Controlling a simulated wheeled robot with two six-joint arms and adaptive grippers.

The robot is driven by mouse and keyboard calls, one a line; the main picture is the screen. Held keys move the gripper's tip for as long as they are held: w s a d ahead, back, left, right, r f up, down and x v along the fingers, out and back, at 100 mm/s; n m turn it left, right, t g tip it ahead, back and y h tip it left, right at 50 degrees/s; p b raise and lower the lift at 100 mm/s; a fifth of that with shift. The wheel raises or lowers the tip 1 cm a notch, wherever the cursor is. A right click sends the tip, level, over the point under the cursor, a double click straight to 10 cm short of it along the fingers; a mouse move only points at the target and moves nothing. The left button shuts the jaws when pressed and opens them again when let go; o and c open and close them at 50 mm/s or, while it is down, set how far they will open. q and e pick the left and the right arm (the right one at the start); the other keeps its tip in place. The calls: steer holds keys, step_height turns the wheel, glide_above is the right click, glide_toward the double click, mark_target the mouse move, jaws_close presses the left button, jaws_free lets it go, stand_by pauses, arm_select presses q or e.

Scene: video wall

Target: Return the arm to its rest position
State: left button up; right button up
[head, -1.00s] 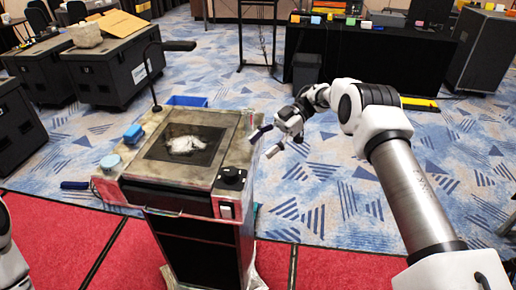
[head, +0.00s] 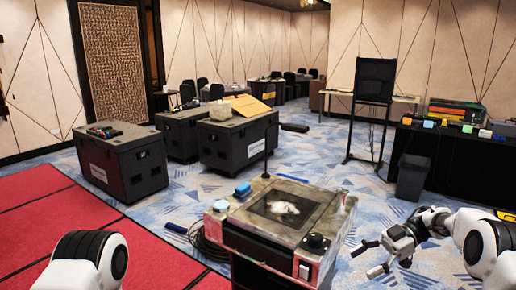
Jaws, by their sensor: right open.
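My right arm comes in from the lower right in the head view. Its gripper (head: 374,259) is open and empty, held to the right of the worn metal cabinet (head: 228,222). It is apart from the cabinet, with blue patterned carpet showing around it. Part of my left arm (head: 92,260) shows at the lower left edge. My left gripper is out of view.
The cabinet has a dark top panel with a white patch (head: 284,207), a black knob (head: 317,240) and blue items (head: 242,189). Black cases (head: 122,165) stand behind it at left. A black bin (head: 412,177) stands by a black-draped table (head: 450,160). Carpet between is clear.

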steer(key=s+a+f+m+t+y+b, duration=0.25)
steer(key=a+f+m+y, duration=0.45)
steer(key=a, duration=0.6)
steer(key=s+a+f+m+t+h, duration=0.25)
steer(key=f+m+t+h, duration=0.2)
steer(key=f, duration=0.25)
steer(key=s+a+f+m+t+h, duration=0.1)
steer(key=s+f+m+t+h, duration=0.3)
steer(key=f, duration=0.3)
steer(key=s+d+f+m+g+h, duration=0.1)
steer(key=s+d+f+m+h, duration=0.4)
steer(key=s+f, duration=0.35)
arm_select(q)
steer(key=f, duration=0.1)
steer(key=w+f, duration=0.1)
steer(key=f, duration=0.1)
steer(key=shift+w+f, duration=0.1)
steer(key=shift+f, duration=0.05)
arm_select(e)
steer(key=s+d+g+h, duration=0.3)
steer(key=s+d, duration=0.1)
steer(key=s, duration=0.5)
steer(key=s+d+f+g+h, duration=0.1)
steer(key=s+d+g+h, duration=0.2)
steer(key=s, duration=0.6)
steer(key=shift+s+d+f+g, duration=0.2)
steer(key=shift+s+d+g, duration=0.2)
steer(key=shift+d, duration=0.7)
